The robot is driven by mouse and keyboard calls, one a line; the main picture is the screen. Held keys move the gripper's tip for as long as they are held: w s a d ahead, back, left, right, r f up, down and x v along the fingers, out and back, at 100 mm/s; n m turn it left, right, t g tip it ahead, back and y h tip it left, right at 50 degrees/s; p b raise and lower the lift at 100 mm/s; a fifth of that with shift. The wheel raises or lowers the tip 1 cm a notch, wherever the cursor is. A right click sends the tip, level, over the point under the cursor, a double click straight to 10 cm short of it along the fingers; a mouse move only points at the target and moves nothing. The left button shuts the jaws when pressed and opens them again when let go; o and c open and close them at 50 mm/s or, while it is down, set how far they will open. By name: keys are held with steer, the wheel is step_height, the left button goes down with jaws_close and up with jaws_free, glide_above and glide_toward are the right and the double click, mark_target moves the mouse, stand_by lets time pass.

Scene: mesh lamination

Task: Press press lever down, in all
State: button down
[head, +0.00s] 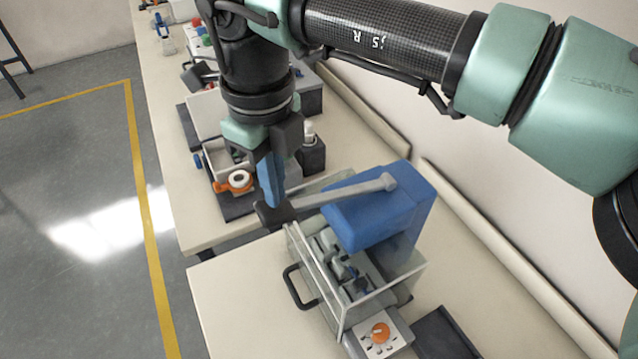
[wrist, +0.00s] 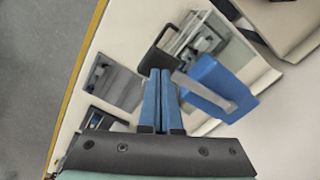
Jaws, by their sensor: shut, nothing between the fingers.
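The press lever (head: 345,192) is a grey bar on the side of the blue press head (head: 365,220). It runs left from its pivot to a dark grip (head: 268,215) and dips slightly towards that end. My gripper (head: 273,203) points down with its blue fingers together and nothing between them. Its tips overlap the dark grip in the head view. In the wrist view the shut fingers (wrist: 160,72) reach up to the dark grip (wrist: 157,60), with the grey lever bar (wrist: 208,90) to their right. I cannot tell whether they touch it.
A clear guard box (head: 340,300) with a dark handle (head: 300,288) stands below the press head. An orange knob (head: 380,332) sits on a control box in front. A dark tray (head: 447,335) lies to the right. The table's left front (head: 240,310) is clear.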

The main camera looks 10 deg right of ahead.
steer(key=shift+r+p, duration=1.35)
steer(key=shift+r, duration=1.05)
